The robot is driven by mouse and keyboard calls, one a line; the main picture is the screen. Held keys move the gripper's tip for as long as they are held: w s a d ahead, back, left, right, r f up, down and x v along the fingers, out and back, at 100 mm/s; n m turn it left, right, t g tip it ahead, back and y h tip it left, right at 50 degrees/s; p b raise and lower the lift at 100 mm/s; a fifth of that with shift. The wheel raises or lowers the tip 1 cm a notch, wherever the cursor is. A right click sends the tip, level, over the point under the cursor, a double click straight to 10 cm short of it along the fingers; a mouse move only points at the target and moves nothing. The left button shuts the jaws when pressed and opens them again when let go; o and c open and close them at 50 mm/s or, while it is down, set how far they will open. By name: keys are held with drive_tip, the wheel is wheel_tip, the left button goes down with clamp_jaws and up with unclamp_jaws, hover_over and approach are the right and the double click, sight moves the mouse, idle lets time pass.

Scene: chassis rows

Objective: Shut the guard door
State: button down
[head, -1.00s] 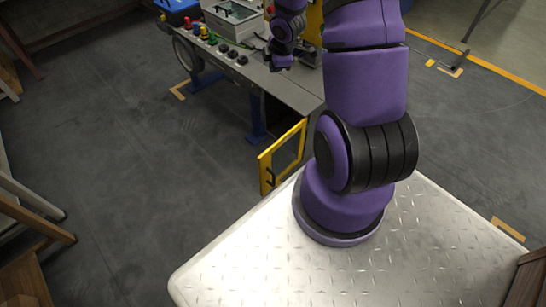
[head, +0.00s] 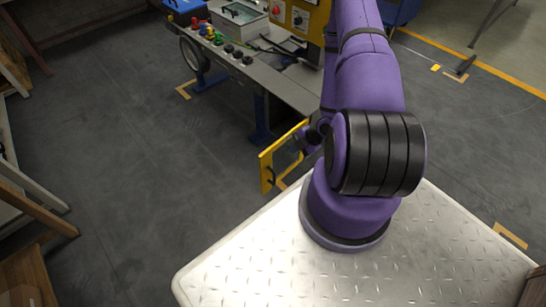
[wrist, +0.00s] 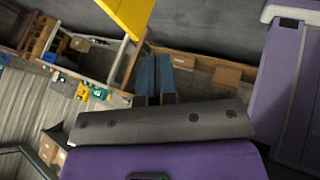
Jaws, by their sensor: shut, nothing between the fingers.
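The guard door (head: 266,175) is a yellow frame with a see-through pane and a dark handle. It stands open, swung out from the near end of the grey machine bench (head: 290,92). My gripper is shut and empty, its two blue-grey fingers together in the wrist view (wrist: 156,78). In the head view my wrist is beside the door's right end, and the fingers are hidden. A yellow piece (wrist: 130,14) is just above the fingers in the wrist view; I cannot tell whether it is the door or whether they touch.
The bench carries coloured knobs (head: 206,29), a grey box (head: 238,18) and a yellow control panel (head: 303,22). Its legs stand on the floor behind the door. The floor left of the door is clear. Wooden furniture (head: 30,210) stands at the far left.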

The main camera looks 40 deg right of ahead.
approach(265, 160)
wheel_tip(265, 160, down, 4)
drive_tip(key=s+a, duration=0.2)
drive_tip(key=w, duration=0.2)
drive_tip(key=shift+w+a+f, duration=0.1)
drive_tip(key=shift+w+f, duration=0.25)
drive_tip(key=shift+w, duration=0.7)
drive_tip(key=shift+w+a, duration=0.1)
